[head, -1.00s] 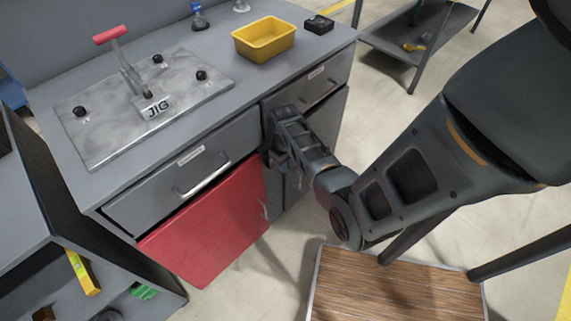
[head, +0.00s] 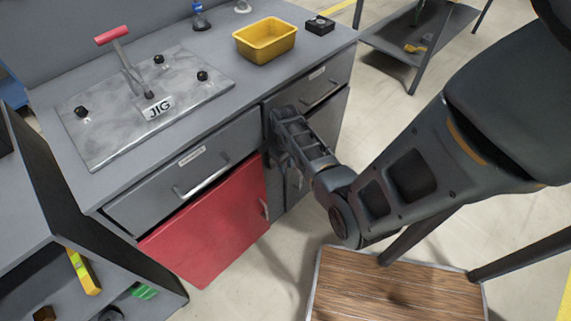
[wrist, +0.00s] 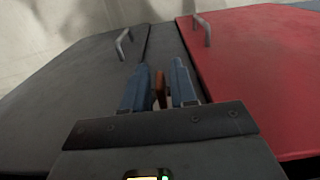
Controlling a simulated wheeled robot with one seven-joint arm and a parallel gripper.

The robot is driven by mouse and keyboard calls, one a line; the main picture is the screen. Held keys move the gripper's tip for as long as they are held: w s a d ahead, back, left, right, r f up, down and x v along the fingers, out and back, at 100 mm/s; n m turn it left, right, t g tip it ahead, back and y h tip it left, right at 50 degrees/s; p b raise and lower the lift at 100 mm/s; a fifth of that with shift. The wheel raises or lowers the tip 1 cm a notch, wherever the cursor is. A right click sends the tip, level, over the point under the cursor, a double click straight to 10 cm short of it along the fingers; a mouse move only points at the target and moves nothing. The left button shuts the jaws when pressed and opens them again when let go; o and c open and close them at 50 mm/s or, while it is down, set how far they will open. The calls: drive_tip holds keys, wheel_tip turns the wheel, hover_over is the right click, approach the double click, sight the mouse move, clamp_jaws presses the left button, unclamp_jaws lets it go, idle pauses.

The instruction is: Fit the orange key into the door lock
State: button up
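In the wrist view an orange-brown key (wrist: 160,88) stands between the two blue-grey fingers of my gripper (wrist: 160,75), which look closed on it. The fingers point at the cabinet front, near the dark grey strip (wrist: 168,50) between a grey door (wrist: 75,85) and a red door (wrist: 245,70). The lock itself is hidden, so I cannot tell whether the key touches it. In the head view my gripper (head: 275,150) is in front of the cabinet, right of the red door (head: 208,225), and my wrist hides the key.
The bench above holds a metal jig plate (head: 185,112) with a red-handled lever, a yellow bin (head: 264,55) and a small black box (head: 319,25). Drawers with bar handles (head: 200,178) lie just above the doors. A wooden platform (head: 395,290) is on the floor below my arm.

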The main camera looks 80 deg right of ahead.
drive_tip(key=shift+o, duration=1.3)
wheel_tip(320, 180, up, 8)
drive_tip(key=shift+f, duration=0.1)
